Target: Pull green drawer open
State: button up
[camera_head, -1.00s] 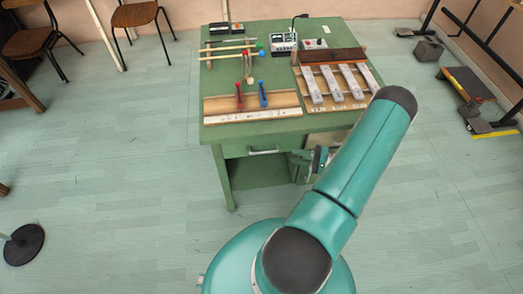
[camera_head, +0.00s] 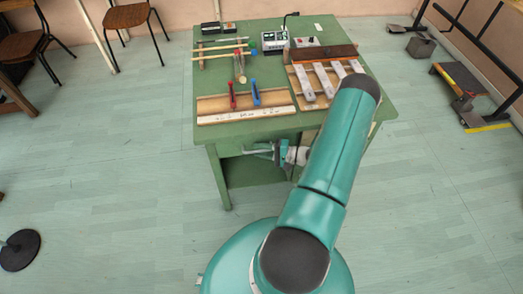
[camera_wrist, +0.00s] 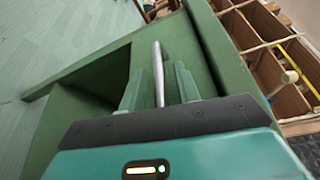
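The green desk (camera_head: 335,33) stands ahead of me. The green drawer (camera_head: 228,150) is under the left part of its top, and its front looks flush with the desk. Its metal bar handle (camera_wrist: 159,75) shows in the wrist view. My gripper (camera_head: 268,150) is at the drawer front, beside the handle. In the wrist view my gripper (camera_wrist: 158,82) is open, with one finger on each side of the bar and gaps visible. Whether either finger touches it is unclear. My arm hides the right part of the desk front.
The desktop carries a wooden tray (camera_head: 210,105) with red and blue mallets, metal bars (camera_head: 322,80) on a wooden frame, and a small electronic box (camera_head: 274,42). An open space lies below the drawer. The floor in front is clear.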

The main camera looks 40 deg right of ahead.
grip_shut()
